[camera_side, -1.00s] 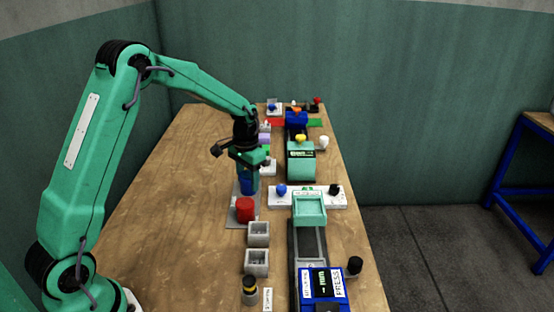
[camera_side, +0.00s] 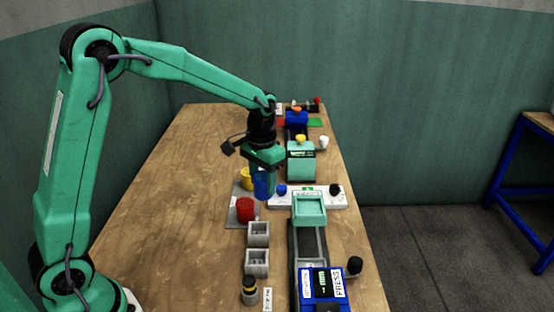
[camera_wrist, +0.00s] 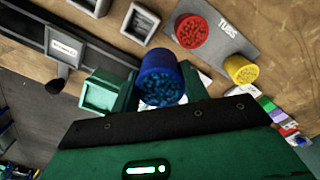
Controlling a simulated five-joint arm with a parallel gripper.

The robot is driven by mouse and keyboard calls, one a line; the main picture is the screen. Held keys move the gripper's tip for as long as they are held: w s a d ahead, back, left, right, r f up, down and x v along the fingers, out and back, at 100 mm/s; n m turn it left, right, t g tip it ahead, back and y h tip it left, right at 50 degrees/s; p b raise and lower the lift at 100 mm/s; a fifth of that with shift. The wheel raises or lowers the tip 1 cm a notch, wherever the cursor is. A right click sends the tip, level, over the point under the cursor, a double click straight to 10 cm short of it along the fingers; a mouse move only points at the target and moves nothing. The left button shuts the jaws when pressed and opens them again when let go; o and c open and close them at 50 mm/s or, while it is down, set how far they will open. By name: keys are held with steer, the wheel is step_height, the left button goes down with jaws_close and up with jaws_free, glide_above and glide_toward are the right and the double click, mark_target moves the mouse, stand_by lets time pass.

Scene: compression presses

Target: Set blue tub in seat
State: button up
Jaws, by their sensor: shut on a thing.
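The blue tub (camera_side: 262,189) is held between the fingers of my gripper (camera_side: 264,177), above the bench. In the wrist view the blue tub (camera_wrist: 162,72) fills the gap between the green fingers (camera_wrist: 160,92), and small blue contents show inside it. A teal square holder (camera_side: 310,209), which looks like the seat, sits on the press rail, right of and nearer than the tub. In the wrist view this holder (camera_wrist: 99,95) is left of the tub, apart from it, with its inside looking empty.
A red tub (camera_side: 245,209) and a yellow tub (camera_side: 247,174) stand on the grey tubs mat (camera_wrist: 240,47). Two grey square trays (camera_side: 258,234) lie nearer. A white panel (camera_side: 265,196) with blue and black knobs is beside the held tub. The blue press box (camera_side: 322,283) is at the front.

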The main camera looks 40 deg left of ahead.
stand_by(0.4)
steer(key=shift+w+d+r, duration=0.3)
steer(key=shift+w+d, duration=0.05)
steer(key=shift+d, duration=0.05)
steer(key=w+d+r, duration=0.3)
steer(key=d+r, duration=0.3)
steer(key=d, duration=0.4)
steer(key=shift+w+d+r, duration=0.35)
steer(key=shift+d+r, duration=0.05)
steer(key=shift+f, duration=0.15)
steer(key=shift+f, duration=2.8)
steer(key=shift+f, duration=0.75)
steer(key=o, duration=1.1)
